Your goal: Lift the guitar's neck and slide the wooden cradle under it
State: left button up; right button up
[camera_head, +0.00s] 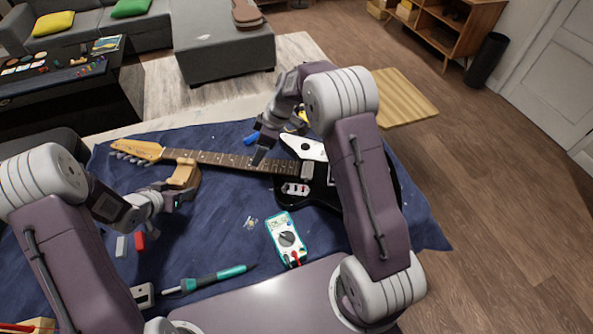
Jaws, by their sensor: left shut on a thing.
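The electric guitar has a light wooden headstock (138,152) at the left, a long dark neck (228,160) and a black body with a white pickguard (313,149). The wooden cradle (184,174) is at the neck near the headstock, its upper part meeting the neck's near edge. How far it reaches beneath the neck I cannot tell. My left gripper (180,197) is shut on the cradle from the near side. My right gripper (262,153) is over the neck close to the body; its fingers overlap and its hold is unclear. My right arm hides part of the body.
A blue cloth (215,228) covers the table. A multimeter (287,238), a teal soldering iron (215,278), a red block (139,240) and a grey block (121,246) lie on the near side. A blue item (250,139) lies beyond the neck.

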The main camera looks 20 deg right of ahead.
jog(key=x, duration=0.9)
grip_shut()
